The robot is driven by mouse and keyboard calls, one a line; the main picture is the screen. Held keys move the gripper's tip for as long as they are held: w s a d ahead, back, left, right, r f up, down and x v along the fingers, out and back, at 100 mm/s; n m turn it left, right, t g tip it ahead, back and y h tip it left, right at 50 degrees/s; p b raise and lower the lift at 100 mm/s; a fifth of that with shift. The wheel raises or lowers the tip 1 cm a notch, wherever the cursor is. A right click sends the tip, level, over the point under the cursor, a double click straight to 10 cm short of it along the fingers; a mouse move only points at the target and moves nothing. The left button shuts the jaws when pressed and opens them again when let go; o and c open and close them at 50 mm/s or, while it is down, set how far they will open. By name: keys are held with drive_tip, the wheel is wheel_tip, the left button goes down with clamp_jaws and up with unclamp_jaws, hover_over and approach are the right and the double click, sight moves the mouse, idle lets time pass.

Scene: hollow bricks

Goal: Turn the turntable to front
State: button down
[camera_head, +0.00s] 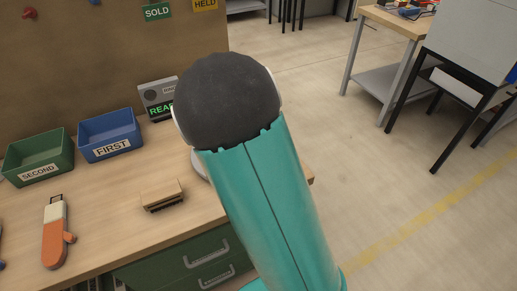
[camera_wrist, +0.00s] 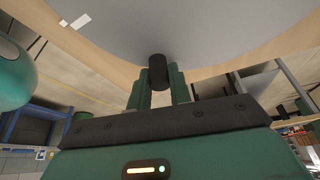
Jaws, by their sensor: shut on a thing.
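The turntable (camera_wrist: 200,25) fills the top of the wrist view as a broad grey disc. A short dark peg (camera_wrist: 158,70) stands out from it. My gripper (camera_wrist: 159,84) has its two green fingers closed on this peg, one on each side. In the head view my arm hides the gripper and most of the turntable; only a grey sliver of its edge (camera_head: 199,167) shows left of the arm. Which way the turntable faces cannot be told.
On the wooden bench are a green SECOND bin (camera_head: 38,155), a blue FIRST bin (camera_head: 110,136), a grey device with a green display (camera_head: 158,98), a tan block (camera_head: 162,195) and an orange-and-white stick (camera_head: 55,232). Open floor (camera_head: 400,185) lies to the right.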

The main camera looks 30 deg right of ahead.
drive_tip(key=shift+a, duration=0.1)
drive_tip(key=c, duration=1.4)
unclamp_jaws()
drive_tip(key=shift+a, duration=0.1)
drive_tip(key=shift+o, duration=0.5)
drive_tip(key=shift+r, duration=0.1)
drive_tip(key=v, duration=1.3)
drive_tip(key=shift+r, duration=0.3)
drive_tip(key=s+a+r+n+t+y, duration=0.1)
drive_tip(key=s+a+r+n+t, duration=0.1)
drive_tip(key=s+n, duration=0.5)
drive_tip(key=s+a+r+n+t+y, duration=0.2)
drive_tip(key=s+n, duration=0.4)
drive_tip(key=s, duration=0.1)
drive_tip(key=s+a+r+n+t+y, duration=0.1)
drive_tip(key=s+a+r+n+t, duration=0.1)
drive_tip(key=s+n, duration=0.5)
drive_tip(key=shift+s+a+r+n+t, duration=0.3)
drive_tip(key=shift+s+a+r, duration=0.15)
drive_tip(key=shift+a, duration=0.1)
